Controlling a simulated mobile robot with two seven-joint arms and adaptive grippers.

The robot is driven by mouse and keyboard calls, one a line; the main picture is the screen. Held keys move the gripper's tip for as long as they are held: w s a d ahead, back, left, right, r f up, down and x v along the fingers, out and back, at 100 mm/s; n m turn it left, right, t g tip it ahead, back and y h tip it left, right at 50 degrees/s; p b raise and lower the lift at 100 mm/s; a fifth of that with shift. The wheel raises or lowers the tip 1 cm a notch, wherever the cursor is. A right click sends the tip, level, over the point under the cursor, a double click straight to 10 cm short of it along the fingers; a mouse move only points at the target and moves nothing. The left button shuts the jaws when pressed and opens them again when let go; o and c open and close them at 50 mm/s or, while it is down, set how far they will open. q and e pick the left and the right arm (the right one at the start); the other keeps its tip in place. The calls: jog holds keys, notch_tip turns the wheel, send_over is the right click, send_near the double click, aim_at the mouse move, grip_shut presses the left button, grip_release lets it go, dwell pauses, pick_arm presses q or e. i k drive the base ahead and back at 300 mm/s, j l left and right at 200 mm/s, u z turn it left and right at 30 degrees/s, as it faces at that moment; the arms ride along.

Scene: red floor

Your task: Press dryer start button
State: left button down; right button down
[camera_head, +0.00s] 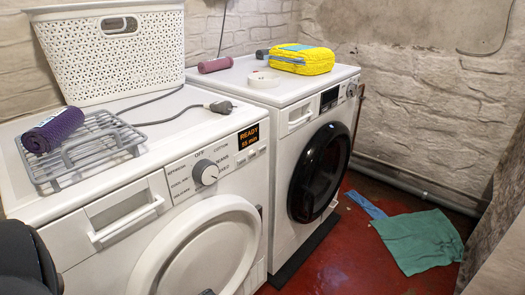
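The near white machine with a round white door (205,250) looks like the dryer. Its front panel has a round dial (205,172) marked with programme names. A dark display (248,136) to the right of the dial reads "READY 55 min" in orange. A row of small pale buttons (251,154) sits just below the display. I cannot tell which one is the start button. Neither gripper can be made out. A black part of my own arm shows at the lower left, and a small dark tip that I cannot identify shows at the bottom edge.
A second white machine with a black door (320,172) stands to the right. On the tops are a white basket (110,60), a wire rack (82,148) with a purple roll, a cable plug (220,106) and a yellow pack (302,60). A green cloth (418,240) lies on the red floor.

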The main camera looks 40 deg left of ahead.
aim_at(261, 150)
jog(key=i+l+u, duration=0.15)
jog(key=u, duration=0.9)
jog(key=i+l+u, duration=0.2)
jog(key=l, duration=0.15)
jog(key=l+u, duration=0.2)
jog(key=i+l+u, duration=0.2)
jog(key=l, duration=1.15)
jog(key=i+u, duration=0.05)
